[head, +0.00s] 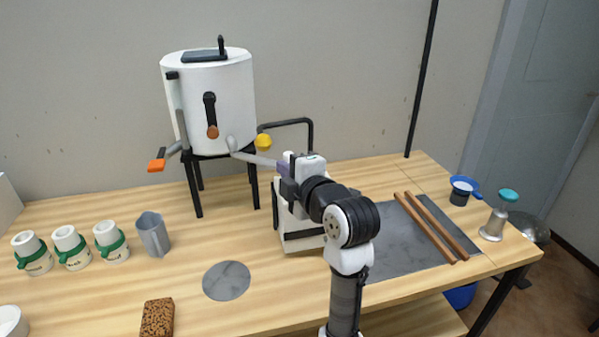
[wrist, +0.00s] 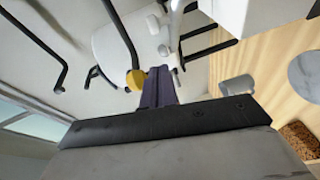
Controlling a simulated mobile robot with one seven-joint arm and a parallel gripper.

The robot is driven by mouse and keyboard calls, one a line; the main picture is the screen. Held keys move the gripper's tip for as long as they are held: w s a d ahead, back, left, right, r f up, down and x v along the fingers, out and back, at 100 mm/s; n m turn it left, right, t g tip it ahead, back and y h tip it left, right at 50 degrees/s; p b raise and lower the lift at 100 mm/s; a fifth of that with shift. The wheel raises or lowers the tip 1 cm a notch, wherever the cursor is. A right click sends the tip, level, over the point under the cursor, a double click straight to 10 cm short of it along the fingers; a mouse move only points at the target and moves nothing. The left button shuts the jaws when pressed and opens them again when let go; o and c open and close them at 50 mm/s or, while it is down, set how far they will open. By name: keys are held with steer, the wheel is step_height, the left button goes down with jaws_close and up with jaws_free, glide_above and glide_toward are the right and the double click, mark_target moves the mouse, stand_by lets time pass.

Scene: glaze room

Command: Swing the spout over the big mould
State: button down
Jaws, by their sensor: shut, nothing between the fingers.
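The white tank (head: 208,100) stands on black legs at the back of the table. Its pale spout (head: 255,159) slopes out to the right, and its outer end reaches my gripper. My gripper (head: 283,169) is shut and empty there; its purple fingers also show in the wrist view (wrist: 158,87). I cannot tell whether the fingers touch the spout. A white block with dark bands (head: 302,242), which looks like the big mould, stands below my gripper. My arm hides much of it, so I cannot tell whether the spout end is right above it.
A black bracket (head: 288,122) with a yellow knob (head: 263,141) is close behind my gripper; the knob shows beside the fingers in the wrist view (wrist: 135,79). Small green-banded moulds (head: 72,246) and a grey jug (head: 153,234) stand left. Wooden bars (head: 430,227) lie right.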

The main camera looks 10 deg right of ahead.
steer(key=shift+w+d+f+p, duration=0.15)
steer(key=shift+w+d+p, duration=0.15)
steer(key=shift+w, duration=0.35)
steer(key=shift+w+d+f+p, duration=0.15)
steer(key=shift+w+d, duration=0.15)
steer(key=shift+w, duration=0.4)
steer(key=shift+w+d+f+p, duration=0.15)
steer(key=shift+w+d+p, duration=0.15)
steer(key=shift+w, duration=0.35)
steer(key=shift+w+d+f+b, duration=0.2)
steer(key=shift+w+d+b, duration=0.2)
steer(key=shift+b, duration=0.55)
steer(key=shift+w+d+r+b, duration=0.3)
steer(key=shift+w+d+b, duration=0.25)
steer(key=shift+d+b, duration=0.15)
